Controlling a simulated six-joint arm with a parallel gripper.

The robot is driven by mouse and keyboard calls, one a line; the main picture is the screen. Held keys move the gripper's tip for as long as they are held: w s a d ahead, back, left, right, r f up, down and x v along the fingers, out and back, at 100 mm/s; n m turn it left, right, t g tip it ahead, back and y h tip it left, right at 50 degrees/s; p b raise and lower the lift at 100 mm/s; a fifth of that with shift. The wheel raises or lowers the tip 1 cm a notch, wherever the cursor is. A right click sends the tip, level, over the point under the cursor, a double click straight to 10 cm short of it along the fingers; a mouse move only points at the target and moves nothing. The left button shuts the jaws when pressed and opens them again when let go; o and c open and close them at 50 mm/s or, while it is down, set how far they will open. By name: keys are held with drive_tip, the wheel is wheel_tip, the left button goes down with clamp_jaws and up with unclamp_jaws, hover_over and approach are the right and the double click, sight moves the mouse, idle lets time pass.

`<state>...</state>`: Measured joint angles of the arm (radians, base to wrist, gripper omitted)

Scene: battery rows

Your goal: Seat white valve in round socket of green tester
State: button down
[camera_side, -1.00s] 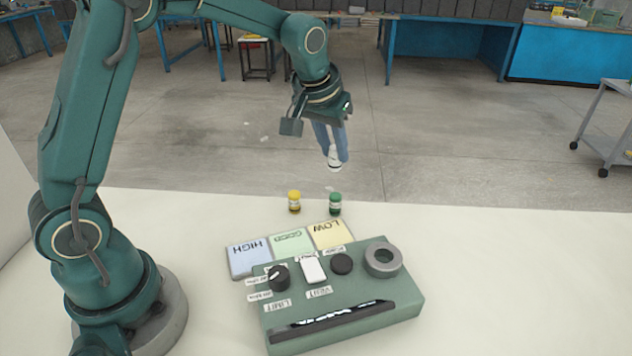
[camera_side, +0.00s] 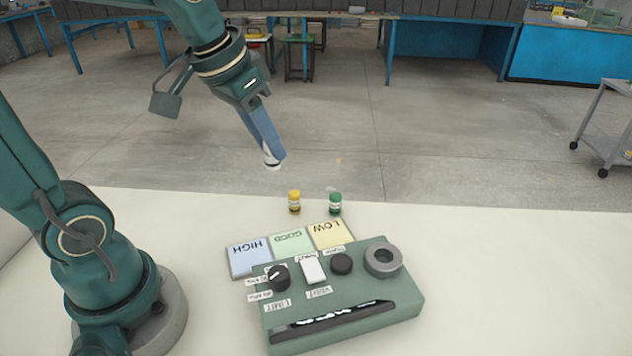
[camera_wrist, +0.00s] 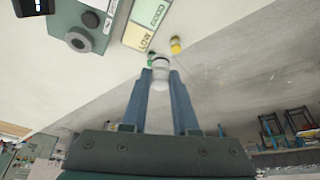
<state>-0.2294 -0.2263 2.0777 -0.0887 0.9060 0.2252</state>
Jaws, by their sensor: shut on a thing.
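My gripper (camera_side: 267,150) is shut on the white valve (camera_side: 272,165) and holds it in the air, behind and above the table. In the wrist view the valve (camera_wrist: 160,72) sits between the tips of the two blue fingers (camera_wrist: 160,82). The green tester (camera_side: 408,300) lies on the white table. Its round socket (camera_side: 383,260) is a grey ring at the tester's back right corner, and it looks empty. The valve is well apart from the tester, to the left of and higher than the socket in the side view.
A yellow-capped battery (camera_side: 294,202) and a green-capped battery (camera_side: 335,203) stand behind the tester. HIGH (camera_side: 248,258), GOOD (camera_side: 291,243) and LOW (camera_side: 331,235) cards lie along its back edge. A black knob (camera_side: 279,277) and a white switch (camera_side: 313,271) stick up from it. Table right of it is clear.

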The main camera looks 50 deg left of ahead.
drive_tip(key=shift+s+d+f+m, duration=0.1)
drive_tip(key=shift+s+f+m, duration=0.05)
drive_tip(key=shift+m, duration=0.25)
drive_tip(key=shift+d+m+h, duration=0.1)
drive_tip(key=shift+m+h, duration=0.2)
drive_tip(key=w+d+m+h, duration=0.2)
drive_tip(key=w+d+m, duration=0.3)
drive_tip(key=w+m, duration=0.1)
drive_tip(key=shift+g, duration=0.4)
drive_tip(key=d+f, duration=0.2)
drive_tip(key=d, duration=0.1)
drive_tip(key=d+f, duration=0.2)
drive_tip(key=d, duration=0.2)
drive_tip(key=d+f, duration=0.2)
drive_tip(key=d, duration=0.2)
drive_tip(key=shift+w+d+f, duration=0.15)
drive_tip(key=shift+w, duration=0.2)
drive_tip(key=shift+d+f, duration=0.15)
drive_tip(key=shift+d, duration=0.1)
drive_tip(key=shift+f, duration=2)
